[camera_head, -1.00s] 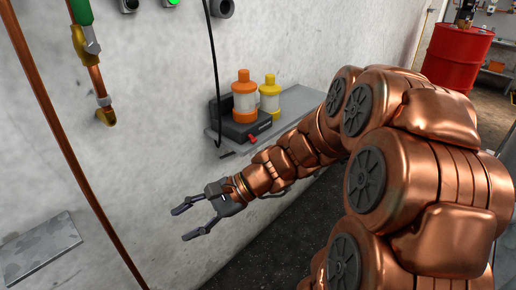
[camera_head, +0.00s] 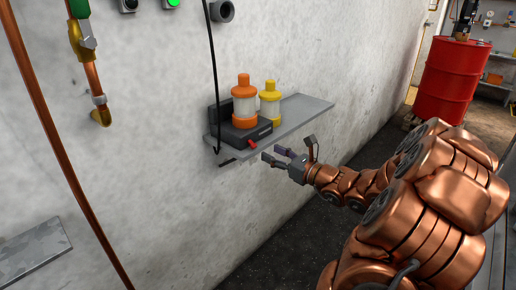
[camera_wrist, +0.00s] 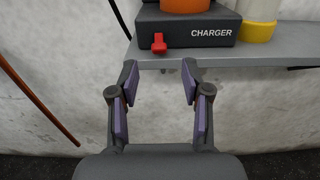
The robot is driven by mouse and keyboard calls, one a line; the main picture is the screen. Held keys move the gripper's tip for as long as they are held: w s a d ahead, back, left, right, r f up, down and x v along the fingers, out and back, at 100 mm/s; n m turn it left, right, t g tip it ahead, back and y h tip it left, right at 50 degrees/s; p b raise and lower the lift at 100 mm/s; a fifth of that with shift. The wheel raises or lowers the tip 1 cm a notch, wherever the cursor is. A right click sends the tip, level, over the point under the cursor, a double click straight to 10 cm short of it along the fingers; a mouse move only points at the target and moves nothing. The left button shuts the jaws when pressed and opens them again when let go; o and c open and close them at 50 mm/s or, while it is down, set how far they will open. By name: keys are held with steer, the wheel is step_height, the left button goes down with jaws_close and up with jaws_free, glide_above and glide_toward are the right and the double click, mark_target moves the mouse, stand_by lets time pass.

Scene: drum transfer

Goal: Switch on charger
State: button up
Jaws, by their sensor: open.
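The dark charger (camera_head: 240,133) stands on a grey wall shelf, and its front reads CHARGER in the wrist view (camera_wrist: 198,31). A red switch lever (camera_head: 253,143) sticks out low on its front; in the wrist view the lever (camera_wrist: 159,43) sits at the left of the label and points down. An orange-and-white bottle-like unit (camera_head: 244,103) stands on the charger. My gripper (camera_head: 273,154) is open and empty, just below and in front of the shelf edge. In the wrist view its fingers (camera_wrist: 160,84) are spread below the lever, apart from it.
The shelf (camera_head: 300,113) has free room at its right. A yellow-and-white unit (camera_head: 269,101) stands beside the orange one. A black cable (camera_head: 209,70) hangs at the charger's left. A copper pipe (camera_head: 60,150) runs down the left wall. A red drum (camera_head: 452,78) stands far right.

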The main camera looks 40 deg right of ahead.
mark_target(254, 145)
steer(key=shift+x, duration=3.15)
jaws_close()
steer(key=shift+a, duration=0.2)
